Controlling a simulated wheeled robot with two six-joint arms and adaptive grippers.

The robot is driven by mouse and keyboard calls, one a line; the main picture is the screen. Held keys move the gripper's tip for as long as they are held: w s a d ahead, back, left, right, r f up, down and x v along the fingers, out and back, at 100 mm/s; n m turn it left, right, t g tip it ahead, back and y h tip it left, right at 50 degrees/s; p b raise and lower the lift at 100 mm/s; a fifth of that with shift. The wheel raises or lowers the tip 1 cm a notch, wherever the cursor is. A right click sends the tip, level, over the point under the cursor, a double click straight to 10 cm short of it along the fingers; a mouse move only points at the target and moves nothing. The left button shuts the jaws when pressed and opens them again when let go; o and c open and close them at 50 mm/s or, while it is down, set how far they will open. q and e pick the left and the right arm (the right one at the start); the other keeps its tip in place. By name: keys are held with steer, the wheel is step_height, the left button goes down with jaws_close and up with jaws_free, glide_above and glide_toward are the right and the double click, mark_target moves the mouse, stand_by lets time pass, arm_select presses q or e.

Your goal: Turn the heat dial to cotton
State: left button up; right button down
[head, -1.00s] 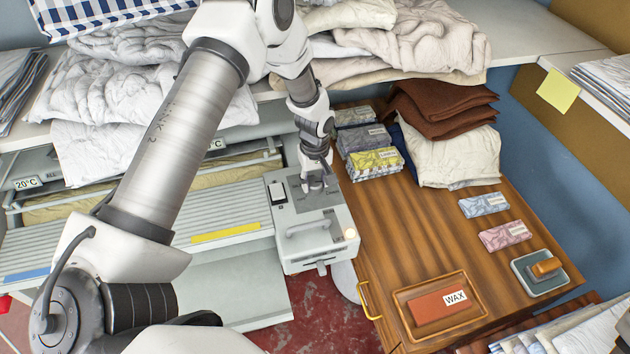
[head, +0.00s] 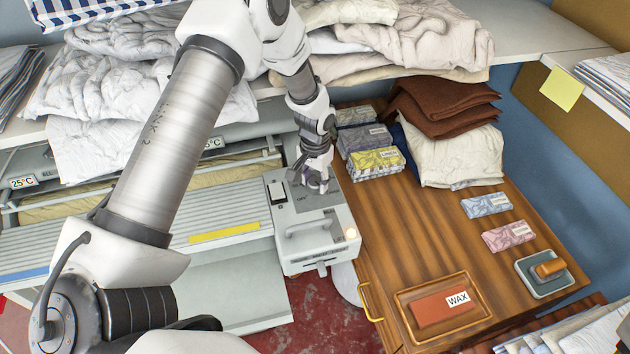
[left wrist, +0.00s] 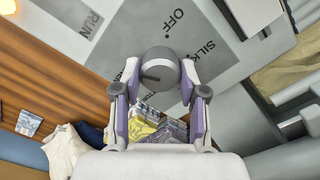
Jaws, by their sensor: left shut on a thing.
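The words OFF and SILK are printed beside the dial. Other lettering around it is partly hidden by the fingers, and I cannot read cotton. My right gripper is not in view.
A white rocker switch (head: 277,192) and a raised handle (head: 309,227) are on the control box near my gripper. A lit lamp (head: 351,234) is at its right corner. A wooden table (head: 380,240) with fabric packs (head: 371,160) stands right of it. A temperature display (head: 22,182) reads 25°C.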

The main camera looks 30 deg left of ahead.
arm_select(q)
steer(key=m, duration=0.4)
steer(key=shift+s+f+m+b, duration=0.1)
steer(key=shift+f+m+b, duration=0.05)
steer(key=shift+m+b, duration=0.2)
steer(key=m, duration=0.3)
steer(key=shift+m, duration=0.35)
steer(key=m+b, duration=0.1)
steer(key=m, duration=0.3)
steer(key=shift+m, duration=2.2)
steer(key=o, duration=1.1)
steer(key=shift+o, duration=0.2)
